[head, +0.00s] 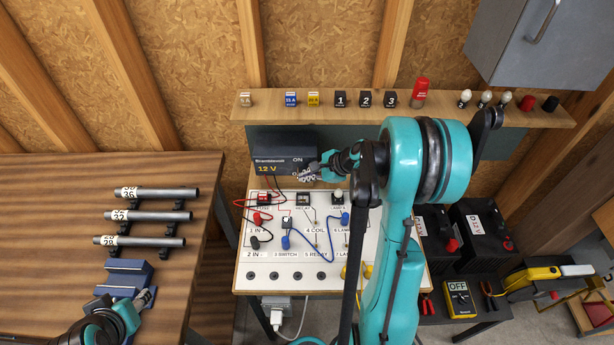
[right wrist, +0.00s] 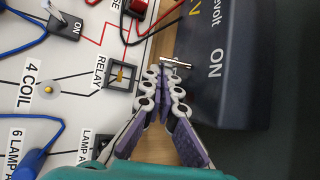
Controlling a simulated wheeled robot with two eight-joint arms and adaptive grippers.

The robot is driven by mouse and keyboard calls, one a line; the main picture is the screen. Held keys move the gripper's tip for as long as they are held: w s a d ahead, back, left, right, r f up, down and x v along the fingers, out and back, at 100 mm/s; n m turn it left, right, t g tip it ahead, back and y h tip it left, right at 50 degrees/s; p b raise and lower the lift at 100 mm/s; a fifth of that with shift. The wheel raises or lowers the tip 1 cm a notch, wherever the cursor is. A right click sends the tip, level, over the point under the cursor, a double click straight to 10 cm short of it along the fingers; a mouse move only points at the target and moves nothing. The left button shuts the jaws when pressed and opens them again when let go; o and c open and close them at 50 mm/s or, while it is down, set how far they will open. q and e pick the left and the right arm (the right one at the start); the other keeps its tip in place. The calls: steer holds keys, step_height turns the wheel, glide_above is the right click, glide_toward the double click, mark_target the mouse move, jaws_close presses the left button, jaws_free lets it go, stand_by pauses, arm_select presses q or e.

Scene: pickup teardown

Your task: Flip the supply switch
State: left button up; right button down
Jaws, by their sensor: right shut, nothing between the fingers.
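The dark supply box (head: 270,150) stands at the back of the white circuit board, with "12 V" in yellow and the word ON on its front. In the right wrist view its metal switch lever (right wrist: 178,63) sticks out at the box's edge near the ON label. My right gripper (head: 310,174) is at the box's right front; in the right wrist view (right wrist: 164,72) its fingertips are together, empty, right beside the lever. I cannot tell whether they touch it. My left gripper (head: 146,297) is low at the left over the wooden bench; its fingers are unclear.
The white circuit board (head: 255,283) carries red, black and blue leads close to my right gripper. A shelf (head: 437,104) with fuses, relays and bulbs runs behind. Labelled tubes (head: 150,216) and a blue vise (head: 126,272) are on the bench. Batteries (head: 482,222) stand at the right.

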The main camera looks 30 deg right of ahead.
steer(key=shift+r+m+g+y, duration=0.45)
steer(key=shift+m+g+y, duration=0.05)
steer(key=shift+g, duration=0.5)
steer(key=shift+r, duration=0.7)
stand_by(0.6)
steer(key=shift+r+p, duration=0.65)
steer(key=shift+r, duration=0.05)
steer(key=v, duration=1.2)
steer(key=shift+d, duration=0.15)
